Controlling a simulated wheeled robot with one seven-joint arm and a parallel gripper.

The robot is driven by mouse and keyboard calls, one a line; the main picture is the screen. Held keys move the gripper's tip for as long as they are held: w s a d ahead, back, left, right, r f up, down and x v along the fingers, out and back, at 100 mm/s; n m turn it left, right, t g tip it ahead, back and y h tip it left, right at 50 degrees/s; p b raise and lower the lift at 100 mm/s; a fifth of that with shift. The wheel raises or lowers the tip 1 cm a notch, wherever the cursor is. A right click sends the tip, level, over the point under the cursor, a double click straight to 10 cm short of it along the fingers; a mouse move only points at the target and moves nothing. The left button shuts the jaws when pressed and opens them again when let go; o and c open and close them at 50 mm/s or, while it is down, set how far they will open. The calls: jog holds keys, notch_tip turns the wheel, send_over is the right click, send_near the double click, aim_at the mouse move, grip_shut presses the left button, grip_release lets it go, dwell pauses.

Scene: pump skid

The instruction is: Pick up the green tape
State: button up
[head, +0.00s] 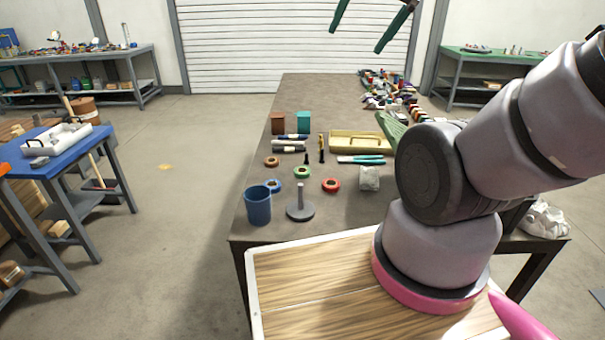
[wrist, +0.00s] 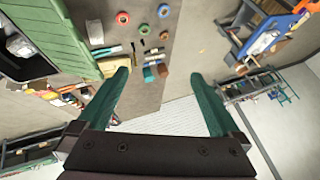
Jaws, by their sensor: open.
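The green tape (head: 302,173) is a small ring lying flat on the dark workbench (head: 305,100), between a blue tape (head: 273,185), a red tape (head: 331,185) and a brown tape (head: 271,161). It also shows in the wrist view (wrist: 144,29), above the space between my fingers. My gripper (head: 356,40) is raised high at the top of the head view, far from the tape. Its two green fingers stand wide apart with nothing between them; the wrist view shows them too (wrist: 160,75).
A blue cup (head: 257,207) and a grey peg stand (head: 300,211) stand near the bench's front left. Behind the tapes are markers, a yellow tray (head: 360,141), teal-handled pliers (head: 361,160) and two blocks. Clutter lines the bench's right side. The far middle is bare.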

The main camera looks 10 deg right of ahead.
jog(key=w+f+m+g, duration=0.2)
jog(key=w+f+m, duration=0.15)
jog(key=w, duration=0.95)
jog(key=m+g+y, duration=0.2)
jog(key=m+g, duration=0.3)
jog(key=m, duration=0.5)
send_over(303, 167)
jog(key=s+d, duration=0.2)
jog(key=d, duration=0.2)
notch_tip(303, 167, down, 35)
jog(key=x, duration=1.1)
jog(key=shift+w+a+r, duration=0.1)
jog(key=shift+a+r, duration=0.05)
jog(key=shift+a, duration=0.1)
jog(key=c, duration=1.1)
